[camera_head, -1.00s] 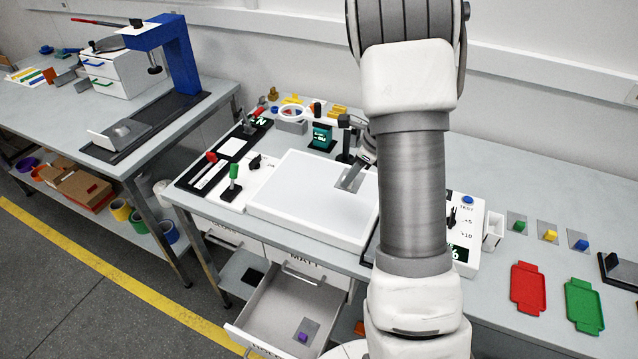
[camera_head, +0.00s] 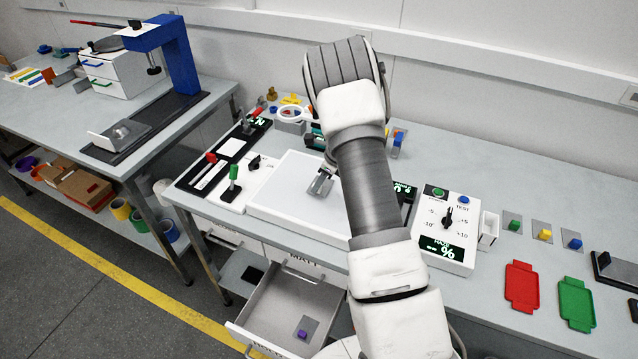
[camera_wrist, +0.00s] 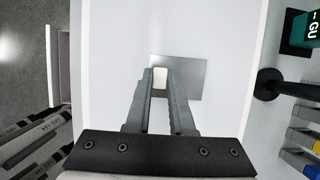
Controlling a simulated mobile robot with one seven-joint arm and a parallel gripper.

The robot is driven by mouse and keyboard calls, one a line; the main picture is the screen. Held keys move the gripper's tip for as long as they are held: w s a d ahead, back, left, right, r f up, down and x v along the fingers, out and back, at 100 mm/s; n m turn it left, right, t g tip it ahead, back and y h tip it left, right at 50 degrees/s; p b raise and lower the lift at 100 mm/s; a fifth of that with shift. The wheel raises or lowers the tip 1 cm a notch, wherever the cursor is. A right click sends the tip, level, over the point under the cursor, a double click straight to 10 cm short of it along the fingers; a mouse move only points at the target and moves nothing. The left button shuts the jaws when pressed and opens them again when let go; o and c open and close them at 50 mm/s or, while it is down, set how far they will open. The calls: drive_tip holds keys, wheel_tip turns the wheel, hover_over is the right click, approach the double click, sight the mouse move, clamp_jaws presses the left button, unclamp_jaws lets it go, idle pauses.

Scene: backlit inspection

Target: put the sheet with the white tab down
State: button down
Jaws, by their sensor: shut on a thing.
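My gripper (camera_wrist: 160,82) is shut on the white tab (camera_wrist: 160,74) of a thin grey sheet (camera_wrist: 190,78), with one finger on each side of the tab. In the head view the sheet (camera_head: 320,186) shows over the right part of the white light panel (camera_head: 280,194), just left of my arm. Whether the sheet touches the panel or hangs a little above it I cannot tell. My arm hides part of the panel's right side.
A control box (camera_head: 447,232) with a dial stands right of my arm. Sheets with green, yellow and blue tabs (camera_head: 543,233) lie beyond it, near red (camera_head: 522,285) and green trays. An open drawer (camera_head: 290,312) below holds a purple-tabbed sheet. The panel's left part is bare.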

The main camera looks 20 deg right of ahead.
drive_tip(key=shift+f, duration=0.3)
drive_tip(key=shift+f, duration=0.1)
drive_tip(key=shift+f, duration=0.15)
drive_tip(key=c, duration=0.8)
unclamp_jaws()
